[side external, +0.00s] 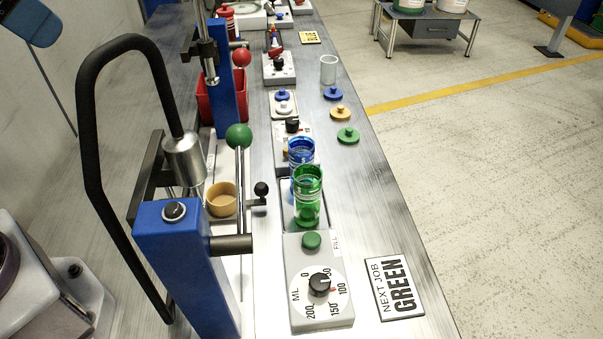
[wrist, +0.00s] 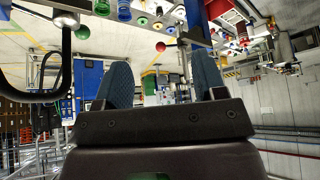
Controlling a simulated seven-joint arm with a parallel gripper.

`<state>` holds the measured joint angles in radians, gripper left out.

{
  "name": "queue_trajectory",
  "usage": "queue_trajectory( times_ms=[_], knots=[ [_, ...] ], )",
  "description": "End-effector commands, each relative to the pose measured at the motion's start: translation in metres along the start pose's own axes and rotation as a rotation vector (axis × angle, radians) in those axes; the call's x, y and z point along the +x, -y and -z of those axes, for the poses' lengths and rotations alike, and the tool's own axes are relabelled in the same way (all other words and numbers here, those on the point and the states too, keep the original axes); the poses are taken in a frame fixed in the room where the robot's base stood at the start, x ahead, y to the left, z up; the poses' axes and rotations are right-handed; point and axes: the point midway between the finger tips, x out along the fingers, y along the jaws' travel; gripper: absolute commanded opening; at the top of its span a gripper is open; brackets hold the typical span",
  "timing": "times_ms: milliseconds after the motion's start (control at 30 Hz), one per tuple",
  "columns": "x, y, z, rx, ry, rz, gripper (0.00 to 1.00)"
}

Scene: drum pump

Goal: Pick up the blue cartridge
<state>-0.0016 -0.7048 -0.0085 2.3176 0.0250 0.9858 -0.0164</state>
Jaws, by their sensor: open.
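The blue cartridge (side external: 300,148) is a clear blue cylinder standing upright on the bench, partly hidden behind the green cartridge (side external: 308,190) in the side view. In the wrist view, a small blue cylinder (wrist: 124,10) and a green one (wrist: 101,7) show at the top edge. My gripper (wrist: 162,75) is open and empty, with its two blue-grey fingers spread apart. A blue-grey part at the top left of the side view looks like one finger, well away from the cartridges.
A blue press with a black handle (side external: 92,150) stands left of the cartridges. A dial box (side external: 305,255) and a "NEXT JOB GREEN" sign (side external: 396,287) are in front. Blue (side external: 333,93), orange (side external: 340,113) and green (side external: 348,135) lids and a clear cup (side external: 328,70) lie behind. The bench's right side is mostly clear.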

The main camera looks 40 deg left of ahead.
Motion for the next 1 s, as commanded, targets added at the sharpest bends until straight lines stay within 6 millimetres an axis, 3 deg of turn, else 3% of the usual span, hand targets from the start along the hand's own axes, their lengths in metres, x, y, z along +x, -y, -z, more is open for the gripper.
queue_trajectory(
  times_ms=[367,467,600,700,900,1000],
  knots=[
    [0.049,-0.007,0.105,0.07,-0.309,0.053,0.64],
    [0.069,-0.02,0.144,0.114,-0.442,0.027,0.64],
    [0.101,-0.053,0.194,0.182,-0.649,-0.079,0.64],
    [0.121,-0.08,0.217,0.217,-0.779,-0.193,0.64],
    [0.151,-0.133,0.236,0.242,-0.994,-0.475,0.64],
    [0.204,-0.136,0.201,0.238,-0.987,-0.486,0.64]
  ],
)
